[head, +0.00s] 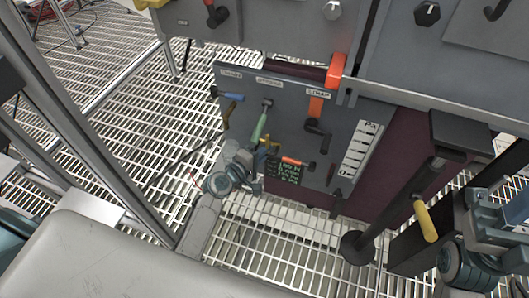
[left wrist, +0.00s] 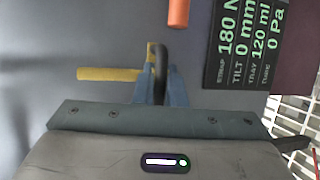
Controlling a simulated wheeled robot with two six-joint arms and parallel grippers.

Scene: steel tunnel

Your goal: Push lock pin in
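A grey panel (head: 225,80) carries several handles and labels. I cannot tell for certain which part is the lock pin. My left gripper (head: 262,160) is close against the panel's lower part, left of the dark readout (head: 285,170). In the left wrist view its blue fingers (left wrist: 163,85) stand on either side of a black curved bar. A yellow rod (left wrist: 110,74) reaches left from that bar. I cannot tell whether the fingers press on the bar. My right arm (head: 465,262) is at the lower right; its fingertips are not clear.
An orange-handled lever (head: 297,161) is right of my left gripper, with a green handle (head: 259,128) and a blue handle (head: 230,96) above left. A black post (head: 395,215) stands at right. The floor is open metal grating.

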